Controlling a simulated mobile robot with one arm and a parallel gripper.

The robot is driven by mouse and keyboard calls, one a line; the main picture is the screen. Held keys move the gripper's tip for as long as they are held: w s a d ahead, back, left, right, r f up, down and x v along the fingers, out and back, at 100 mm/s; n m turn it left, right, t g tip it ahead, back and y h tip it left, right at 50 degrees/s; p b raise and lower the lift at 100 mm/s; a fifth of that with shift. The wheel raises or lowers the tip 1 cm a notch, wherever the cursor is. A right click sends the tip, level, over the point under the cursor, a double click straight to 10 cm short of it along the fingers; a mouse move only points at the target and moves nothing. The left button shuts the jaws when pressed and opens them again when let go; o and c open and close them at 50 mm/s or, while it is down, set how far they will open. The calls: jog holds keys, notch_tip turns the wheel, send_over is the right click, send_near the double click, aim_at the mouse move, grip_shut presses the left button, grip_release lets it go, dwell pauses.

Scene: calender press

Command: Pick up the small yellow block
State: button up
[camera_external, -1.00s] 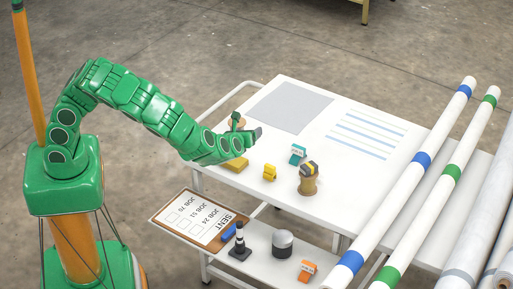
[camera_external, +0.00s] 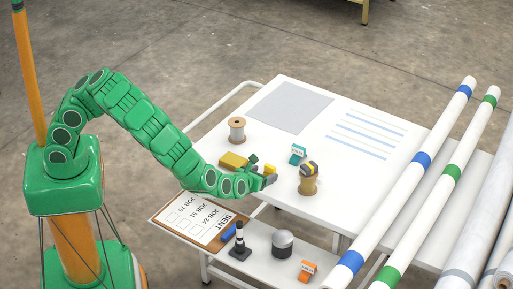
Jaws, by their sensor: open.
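The small yellow block (camera_external: 270,169) sits on the white table (camera_external: 330,215) near its front edge, partly hidden behind my gripper. My gripper (camera_external: 263,171) is open, with its fingers low over the table right at the block. I cannot tell whether the fingers touch the block or stand on both sides of it.
A larger flat yellow piece (camera_external: 232,160) lies left of my gripper, with a spool (camera_external: 237,128) behind it. A teal block (camera_external: 298,153) and a tan cylinder with a yellow and dark top (camera_external: 308,180) stand to the right. Long white rolls (camera_external: 408,180) lie farther right.

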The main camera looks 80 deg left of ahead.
aim_at(268, 169)
jog(key=w+a, duration=0.2)
jog(key=shift+w+a+f, duration=0.1)
jog(key=shift+a+f, duration=0.2)
jog(key=shift+a, duration=0.1)
jog(key=shift+x, duration=0.85)
jog(key=c, duration=1)
jog(key=shift+r, duration=0.1)
